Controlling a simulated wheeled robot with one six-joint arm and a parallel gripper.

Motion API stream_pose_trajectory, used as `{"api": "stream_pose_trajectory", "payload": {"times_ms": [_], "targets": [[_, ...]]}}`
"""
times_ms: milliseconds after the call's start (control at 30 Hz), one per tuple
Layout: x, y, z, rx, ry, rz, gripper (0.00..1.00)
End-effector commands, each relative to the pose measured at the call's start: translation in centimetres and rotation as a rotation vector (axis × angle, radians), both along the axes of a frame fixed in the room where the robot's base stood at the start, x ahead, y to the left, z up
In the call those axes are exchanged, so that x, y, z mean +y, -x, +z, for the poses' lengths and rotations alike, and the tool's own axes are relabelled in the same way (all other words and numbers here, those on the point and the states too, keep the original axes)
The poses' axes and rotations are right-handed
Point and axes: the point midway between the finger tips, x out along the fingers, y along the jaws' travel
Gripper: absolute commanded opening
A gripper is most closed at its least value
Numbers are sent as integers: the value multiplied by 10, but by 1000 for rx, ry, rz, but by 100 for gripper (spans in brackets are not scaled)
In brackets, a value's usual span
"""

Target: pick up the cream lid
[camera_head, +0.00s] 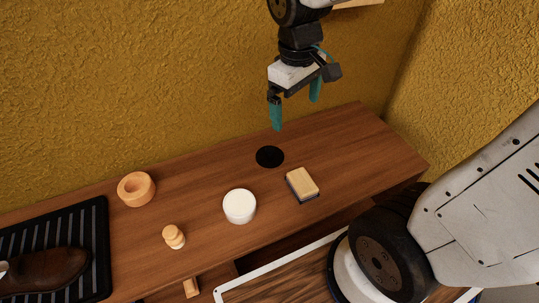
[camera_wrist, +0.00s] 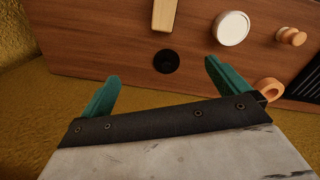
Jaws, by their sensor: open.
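The cream lid, a round near-white piece (camera_head: 239,206) with a flat top, sits on the brown wooden cabinet top near its front edge. It also shows at the upper right of the wrist view (camera_wrist: 232,28). My gripper (camera_head: 296,112) is open and empty, with two teal fingers. It hangs in the air above the back of the cabinet, behind and to the right of the lid, apart from it. In the wrist view my fingers (camera_wrist: 162,70) are spread, with the lid beyond the right fingertip.
A black disc (camera_head: 270,157) and a tan-and-dark sponge-like block (camera_head: 302,185) lie near the lid. A wooden ring (camera_head: 137,189) and small knobbed wooden piece (camera_head: 173,237) stand left. A ribbed black tray (camera_head: 96,220) holds a brown shoe. The yellow wall (camera_head: 130,80) rises behind.

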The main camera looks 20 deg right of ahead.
Motion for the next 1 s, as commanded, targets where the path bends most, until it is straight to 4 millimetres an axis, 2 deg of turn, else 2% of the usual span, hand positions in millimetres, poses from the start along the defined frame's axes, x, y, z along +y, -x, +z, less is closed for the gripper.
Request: {"api": "stream_pose_trajectory", "payload": {"times_ms": [100,300,500,700,1000], "targets": [[5,-26,-27,36,10,82,100],[15,-62,-75,84,22,224,100],[24,-86,-120,120,26,338,100],[29,-96,-143,136,27,396,100],[26,-94,-174,141,26,404,100]]}}
